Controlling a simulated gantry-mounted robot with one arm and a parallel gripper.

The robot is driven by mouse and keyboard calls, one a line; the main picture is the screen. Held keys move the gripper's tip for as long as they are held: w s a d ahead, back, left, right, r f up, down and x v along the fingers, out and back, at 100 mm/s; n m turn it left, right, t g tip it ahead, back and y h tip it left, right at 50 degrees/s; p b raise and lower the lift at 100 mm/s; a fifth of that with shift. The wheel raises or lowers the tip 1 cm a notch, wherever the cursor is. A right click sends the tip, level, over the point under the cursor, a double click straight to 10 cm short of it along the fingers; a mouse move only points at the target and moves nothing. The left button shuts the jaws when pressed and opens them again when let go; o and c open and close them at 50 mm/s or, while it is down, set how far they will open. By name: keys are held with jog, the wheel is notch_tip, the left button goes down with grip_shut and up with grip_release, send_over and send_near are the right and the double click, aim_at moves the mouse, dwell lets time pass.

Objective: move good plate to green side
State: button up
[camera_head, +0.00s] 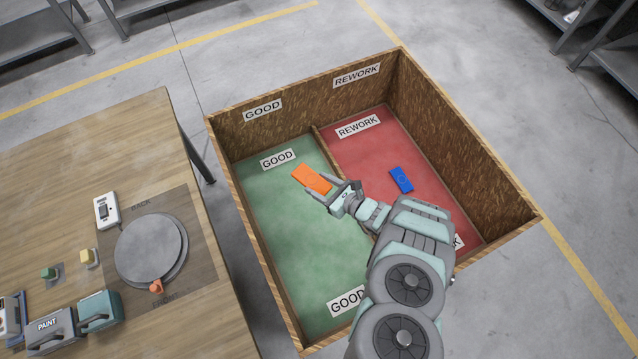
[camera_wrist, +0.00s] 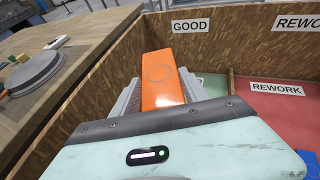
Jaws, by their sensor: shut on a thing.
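An orange plate (camera_head: 312,180) is held between the fingers of my gripper (camera_head: 325,189), above the green side (camera_head: 300,240) of the wooden box, near the divider. In the wrist view the orange plate (camera_wrist: 163,78) points away from my gripper (camera_wrist: 165,95) and has a faint circle on its face. The gripper is shut on it. A blue plate (camera_head: 401,179) lies on the red side (camera_head: 365,140) of the box. How high the orange plate is above the floor is hard to tell.
The box has tall wooden walls (camera_head: 460,145) and a low divider (camera_head: 328,150). GOOD and REWORK labels mark the sides. A wooden table (camera_head: 80,170) at the left holds a round grey disc (camera_head: 150,248) and small boxes. Much of the green floor is clear.

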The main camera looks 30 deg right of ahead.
aim_at(320, 227)
notch_tip(320, 227, down, 39)
jog(key=b, duration=3.5)
jog(key=shift+f+b, duration=0.45)
jog(key=shift+f, duration=0.1)
jog(key=o, duration=1.6)
jog(key=p+v, duration=0.3)
jog(key=v, duration=0.3)
jog(key=shift+s+d+r+p, duration=0.15)
jog(key=shift+s+r+p, duration=0.1)
jog(key=shift+p, duration=0.1)
jog(key=shift+s+d, duration=0.2)
jog(key=shift+s, duration=0.2)
